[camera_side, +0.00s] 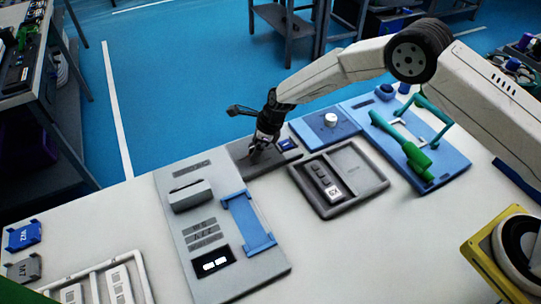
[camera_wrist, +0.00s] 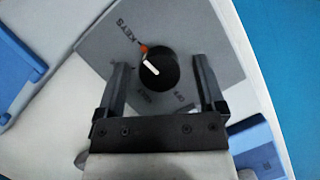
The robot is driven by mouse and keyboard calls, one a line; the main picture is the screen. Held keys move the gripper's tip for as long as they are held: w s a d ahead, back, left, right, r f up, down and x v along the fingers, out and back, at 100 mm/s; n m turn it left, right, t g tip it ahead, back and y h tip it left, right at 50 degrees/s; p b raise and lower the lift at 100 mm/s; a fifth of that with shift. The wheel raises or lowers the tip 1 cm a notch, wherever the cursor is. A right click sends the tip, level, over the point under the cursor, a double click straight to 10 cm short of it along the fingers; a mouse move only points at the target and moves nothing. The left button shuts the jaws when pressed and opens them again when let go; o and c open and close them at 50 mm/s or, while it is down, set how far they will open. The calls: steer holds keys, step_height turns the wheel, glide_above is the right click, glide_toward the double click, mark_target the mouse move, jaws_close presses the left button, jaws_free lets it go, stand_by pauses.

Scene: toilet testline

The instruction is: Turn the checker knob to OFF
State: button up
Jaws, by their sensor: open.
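The checker knob (camera_wrist: 158,68) is round and black with a white pointer line, on a grey panel (camera_wrist: 80,50). The line points to the upper left, roughly toward the KEYS label (camera_wrist: 130,45) and a small orange mark. The OFF label (camera_wrist: 181,97) is at the lower right of the knob. Another label below is too blurred to read. My gripper (camera_wrist: 161,63) is open, with one finger on each side of the knob and a visible gap on both sides. In the side view my gripper (camera_side: 262,148) is low over the dark grey panel (camera_side: 243,148), hiding the knob.
A blue panel with a white knob (camera_side: 330,119) stands right of my gripper. A grey tray (camera_side: 352,202) holding a dark device is in front of it. A grey fixture board with a blue cradle (camera_side: 248,222) is on the left. A green-handled tool (camera_side: 415,157) lies farther right.

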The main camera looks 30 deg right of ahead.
jaws_close()
steer(key=shift+n, duration=0.4)
steer(key=n+g, duration=0.1)
steer(key=n, duration=0.2)
steer(key=n+g, duration=0.1)
steer(key=n, duration=0.2)
steer(key=shift+w+g+y, duration=0.15)
steer(key=shift+g+y, duration=0.15)
steer(key=n+g, duration=0.1)
steer(key=n, duration=0.3)
steer(key=shift+g, duration=0.3)
steer(key=shift+n+g+h, duration=0.5)
steer(key=shift+n+h, duration=0.1)
steer(key=shift+n, duration=1.1)
